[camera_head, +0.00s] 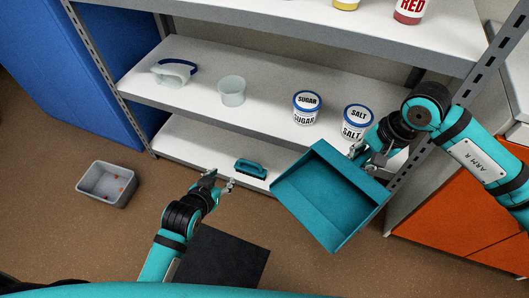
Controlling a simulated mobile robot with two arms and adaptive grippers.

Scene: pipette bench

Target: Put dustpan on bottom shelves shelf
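A teal dustpan (328,195) is held in front of the shelving by my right gripper (364,162), which is at the dustpan's upper right edge. The gripper looks closed on that edge, with its fingers partly hidden. The bottom shelf (191,142) is a white board low in the rack, with a teal brush (251,168) lying on its front part. The dustpan hides the right part of this shelf. My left gripper (220,183) is in front of the bottom shelf, left of the brush, with its fingers apart and nothing between them.
A grey bin (107,184) and a dark mat (222,260) lie on the floor. Orange cabinets (450,215) stand at right.

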